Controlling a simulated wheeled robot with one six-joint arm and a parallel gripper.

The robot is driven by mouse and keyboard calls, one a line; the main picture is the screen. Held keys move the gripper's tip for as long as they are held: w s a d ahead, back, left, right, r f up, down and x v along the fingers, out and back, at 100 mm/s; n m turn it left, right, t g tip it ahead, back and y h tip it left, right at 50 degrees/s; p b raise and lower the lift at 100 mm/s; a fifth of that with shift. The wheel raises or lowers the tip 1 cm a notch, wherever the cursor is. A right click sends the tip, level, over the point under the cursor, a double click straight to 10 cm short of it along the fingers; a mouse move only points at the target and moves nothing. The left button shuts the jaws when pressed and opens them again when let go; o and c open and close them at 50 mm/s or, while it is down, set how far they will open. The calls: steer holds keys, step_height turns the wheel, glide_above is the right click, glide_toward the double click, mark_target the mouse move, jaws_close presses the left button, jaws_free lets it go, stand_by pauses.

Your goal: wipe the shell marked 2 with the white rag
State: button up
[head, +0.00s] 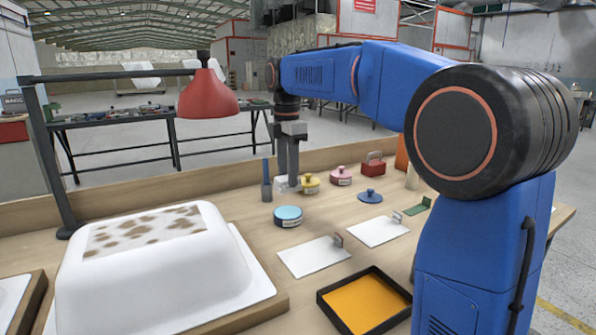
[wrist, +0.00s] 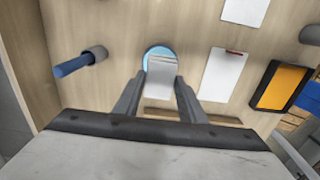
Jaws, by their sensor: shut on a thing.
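My gripper (head: 287,172) is above the far part of the wooden table, pointing down. In the wrist view its fingers (wrist: 160,92) are shut on a white piece that looks like the rag (wrist: 160,72). The rag also shows at the fingertips in the head view (head: 282,185), partly hidden by the fingers. A large white shell (head: 150,270) stands upside down at the left front, with a brown-spotted patch (head: 145,231) on its top. My gripper is apart from it, to its right and farther back. No number is readable on it. Part of another shell (head: 10,297) shows at the left edge.
A red lamp (head: 208,92) hangs over the shell's far side. Near my gripper are a blue-handled tool (head: 266,185), a blue tin (head: 288,216) and yellow and pink lidded pots (head: 310,184). White cards (head: 313,257) and a black-rimmed orange tray (head: 365,302) lie at the right.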

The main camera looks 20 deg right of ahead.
mark_target(287, 192)
steer(key=shift+f, duration=3)
steer(key=shift+f, duration=0.55)
steer(key=shift+r, duration=3.55)
steer(key=shift+s, duration=0.1)
